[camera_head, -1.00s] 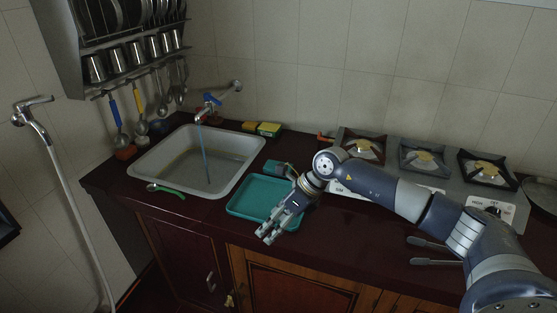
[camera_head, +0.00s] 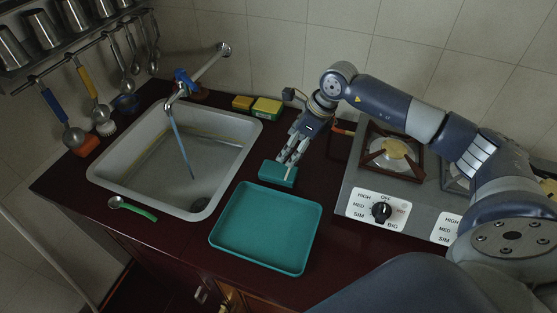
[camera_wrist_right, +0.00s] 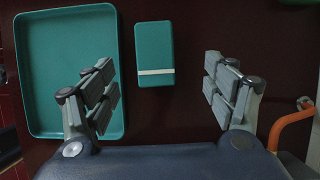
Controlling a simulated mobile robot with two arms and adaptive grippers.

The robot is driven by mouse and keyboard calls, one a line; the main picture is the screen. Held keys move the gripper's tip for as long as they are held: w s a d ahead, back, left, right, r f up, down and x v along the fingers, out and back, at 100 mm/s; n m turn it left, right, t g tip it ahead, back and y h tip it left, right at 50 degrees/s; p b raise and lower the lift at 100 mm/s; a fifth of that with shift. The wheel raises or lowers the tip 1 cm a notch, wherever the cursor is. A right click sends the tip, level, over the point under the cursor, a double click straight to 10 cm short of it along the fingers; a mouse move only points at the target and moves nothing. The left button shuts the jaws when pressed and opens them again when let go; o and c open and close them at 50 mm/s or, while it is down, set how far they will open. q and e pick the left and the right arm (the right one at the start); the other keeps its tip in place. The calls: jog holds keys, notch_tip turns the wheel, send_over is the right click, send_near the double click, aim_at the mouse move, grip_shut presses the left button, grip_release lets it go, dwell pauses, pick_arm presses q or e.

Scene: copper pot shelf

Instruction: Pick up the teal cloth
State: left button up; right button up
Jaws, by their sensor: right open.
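The teal cloth (camera_head: 278,174) is a small folded block with a pale band, lying on the dark counter behind the teal tray (camera_head: 265,268). In the right wrist view the cloth (camera_wrist_right: 154,55) lies between and ahead of the open fingers, beside the tray (camera_wrist_right: 72,12). My right gripper (camera_head: 291,157) is just above and behind the cloth in the head view, and its fingertips overlap the cloth's top edge there. In the right wrist view my right gripper (camera_wrist_right: 165,92) is open and holds nothing. My left gripper is not in view.
The sink (camera_head: 125,197) with a running tap (camera_head: 203,77) is on the left. A green-handled spoon (camera_head: 134,209) lies at its front edge. Yellow-green sponges (camera_head: 267,107) sit behind the sink. The stove (camera_head: 362,182) with a knob stands right of the cloth. An orange handle (camera_wrist_right: 290,122) is near the right finger.

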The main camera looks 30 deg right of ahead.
aim_at(279, 170)
jog(key=x, duration=0.2)
jog(key=p+x, duration=0.1)
jog(key=shift+s+a+f, duration=0.25)
jog(key=shift+a+f, duration=0.05)
jog(key=shift+w+f, duration=0.1)
jog(key=shift+f, duration=0.25)
jog(key=p+x, duration=0.2)
jog(key=x, duration=0.3)
jog(key=shift+s+f+p, duration=0.1)
jog(key=shift+s+p, duration=0.15)
jog(key=shift+p, duration=0.15)
jog(key=shift+w+f, duration=0.15)
jog(key=shift+f, duration=0.25)
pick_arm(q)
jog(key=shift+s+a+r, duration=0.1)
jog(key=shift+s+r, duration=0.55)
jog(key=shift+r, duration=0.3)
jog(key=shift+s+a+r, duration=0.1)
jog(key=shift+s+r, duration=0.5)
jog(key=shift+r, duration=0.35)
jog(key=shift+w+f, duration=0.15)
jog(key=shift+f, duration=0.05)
pick_arm(e)
jog(key=shift+f, duration=0.15)
pick_arm(q)
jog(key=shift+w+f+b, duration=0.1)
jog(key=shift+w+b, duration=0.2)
jog(key=shift+b, duration=0.05)
pick_arm(e)
jog(key=c, duration=1.2)
